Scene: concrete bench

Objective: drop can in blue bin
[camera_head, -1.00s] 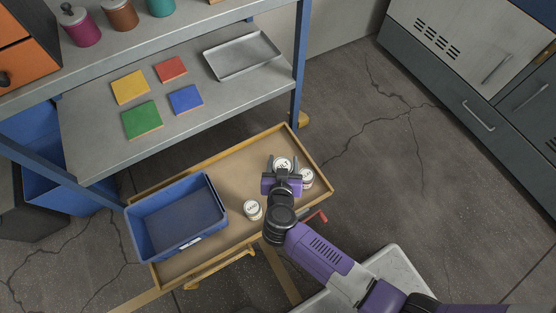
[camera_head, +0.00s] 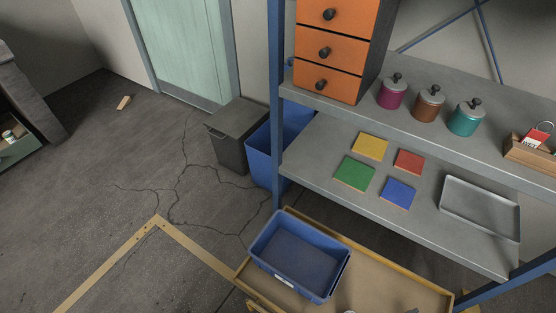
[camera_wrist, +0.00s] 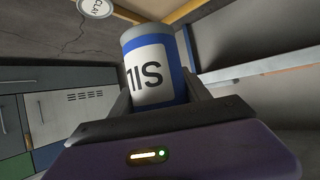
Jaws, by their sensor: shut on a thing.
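A blue and white can (camera_wrist: 152,68) with dark letters on its label is between the fingers of my gripper (camera_wrist: 160,98) in the wrist view. My gripper is shut on it. The head view does not clearly show my gripper or the held can. A tall blue bin (camera_head: 264,158) stands on the floor in the head view, beside a dark grey bin and behind the shelf post. A shallower blue box (camera_head: 272,270) sits on the left part of the tan cart and looks empty.
The tan cart (camera_head: 385,282) is low in the head view. The dark grey bin (camera_head: 236,135) touches or nearly touches the tall blue bin. Shelves with coloured tiles and a tray (camera_head: 480,208) are right. Floor at left is mostly clear.

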